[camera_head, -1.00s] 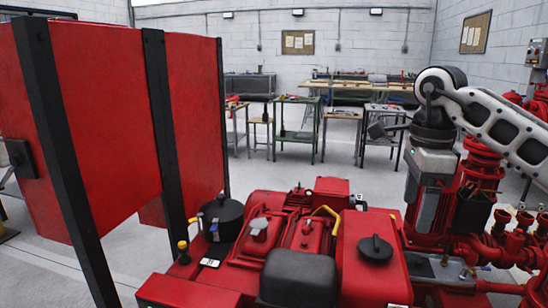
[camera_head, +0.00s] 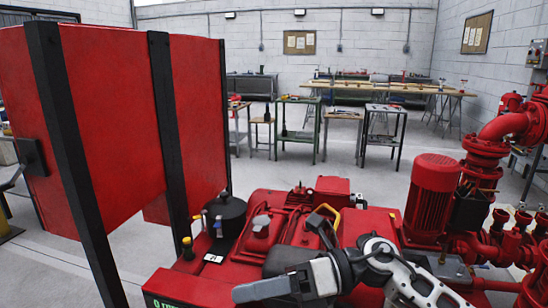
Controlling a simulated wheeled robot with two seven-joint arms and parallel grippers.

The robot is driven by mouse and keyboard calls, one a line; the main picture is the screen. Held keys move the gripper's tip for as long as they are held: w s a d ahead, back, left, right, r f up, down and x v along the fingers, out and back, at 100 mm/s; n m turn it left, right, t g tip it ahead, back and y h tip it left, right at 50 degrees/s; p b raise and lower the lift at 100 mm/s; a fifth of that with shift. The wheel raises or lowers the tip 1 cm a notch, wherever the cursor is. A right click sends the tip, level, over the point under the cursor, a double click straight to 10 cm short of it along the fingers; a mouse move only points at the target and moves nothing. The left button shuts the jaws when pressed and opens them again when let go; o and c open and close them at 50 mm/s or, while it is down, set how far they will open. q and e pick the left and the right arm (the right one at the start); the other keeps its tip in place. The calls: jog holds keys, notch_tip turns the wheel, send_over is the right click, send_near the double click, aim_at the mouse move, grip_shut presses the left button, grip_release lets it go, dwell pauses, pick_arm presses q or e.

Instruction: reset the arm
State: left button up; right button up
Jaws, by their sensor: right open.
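My right arm (camera_head: 412,285) comes in from the bottom right, white and black. Its wrist is low in front of the red pump set. My right gripper (camera_head: 278,257) is open and empty, with one grey finger reaching left and a dark one angled up. It shows above the red engine housing (camera_head: 255,268) and hides part of it. I cannot tell whether it touches the housing. My left gripper is not in view.
A tall red cabinet (camera_head: 115,120) with black posts (camera_head: 168,140) stands at the left. A red motor (camera_head: 432,195) and pipes (camera_head: 490,145) stand at the right. Workbenches (camera_head: 298,130) line the back. The grey floor (camera_head: 300,172) between is clear.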

jog(key=w+d+f+m+t+h, duration=0.1)
jog(key=d+f+m+t+h, duration=0.25)
jog(key=m+t, duration=1)
jog(key=w+d+f+m+t+h, duration=0.15)
jog(key=d+f+m+t, duration=0.45)
jog(key=m, duration=1.4)
jog(key=s+d+f+m+g+h, duration=0.2)
jog(key=s+d+f+m+h, duration=0.1)
jog(key=s+f+m, duration=0.3)
jog(key=s+d+f+m+g+h+p, duration=0.1)
jog(key=s+d+f+m+g+h, duration=0.2)
jog(key=s+f, duration=0.4)
notch_tip(320, 180, down, 2)
jog(key=d+m+h, duration=0.1)
jog(key=m+h, duration=0.1)
jog(key=shift+s+m+g, duration=0.35)
